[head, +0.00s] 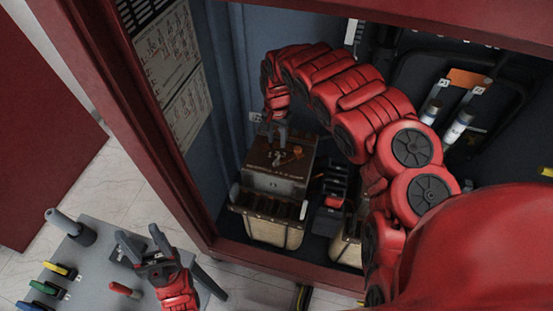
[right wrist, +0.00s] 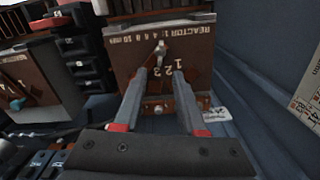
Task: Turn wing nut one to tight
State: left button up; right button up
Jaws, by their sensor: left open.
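In the head view my right gripper (head: 277,132) is over the brown-topped reactor box (head: 283,180) in the cabinet; the small parts there are hard to make out. My left gripper (head: 145,245) is open and empty outside the cabinet, above a grey surface.
A second brown reactor (right wrist: 22,68) with a lever stands left in the right wrist view. The cabinet's red frame (head: 170,135) lies between my two grippers. The grey table (head: 95,262) holds coloured-handled tools. A blue wall is close on the right in the wrist view.

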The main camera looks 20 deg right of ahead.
aim_at(277, 159)
notch_tip(277, 159, down, 7)
jog(key=shift+a+f+p, duration=0.15)
jog(key=shift+p, duration=0.7)
jog(key=shift+f, duration=1.2)
grip_shut()
